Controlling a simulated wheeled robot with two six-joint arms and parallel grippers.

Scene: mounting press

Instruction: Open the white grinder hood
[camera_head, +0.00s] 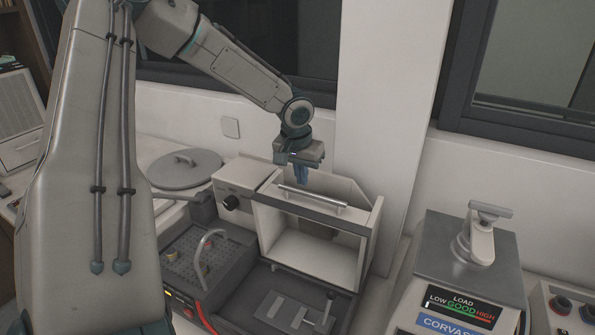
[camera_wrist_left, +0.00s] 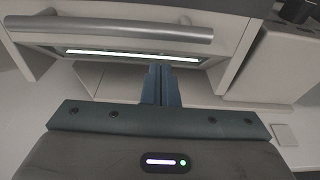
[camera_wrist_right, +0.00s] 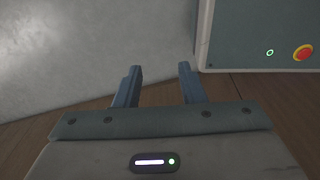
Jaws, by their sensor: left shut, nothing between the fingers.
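The white grinder hood (camera_head: 369,226) stands at the middle of the bench in the head view, boxy with a dark front strip. Its metal bar handle (camera_head: 313,197) runs along the top front edge. The inside shows through the front; I cannot tell whether a clear pane covers it. The handle also crosses the top of the left wrist view (camera_wrist_left: 110,30), with a lit strip below it. My left gripper (camera_head: 301,178) points down just behind the handle, shut and empty; contact is unclear. My right gripper (camera_wrist_right: 159,70) is open and empty, away from the hood.
A grey unit with a curved handle (camera_head: 208,250) stands left of the hood, a round grey lid (camera_head: 185,168) behind it. A load-display machine (camera_head: 466,255) stands at right. A white pillar (camera_head: 380,90) rises behind. A cabinet with a red button (camera_wrist_right: 303,53) is near my right gripper.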

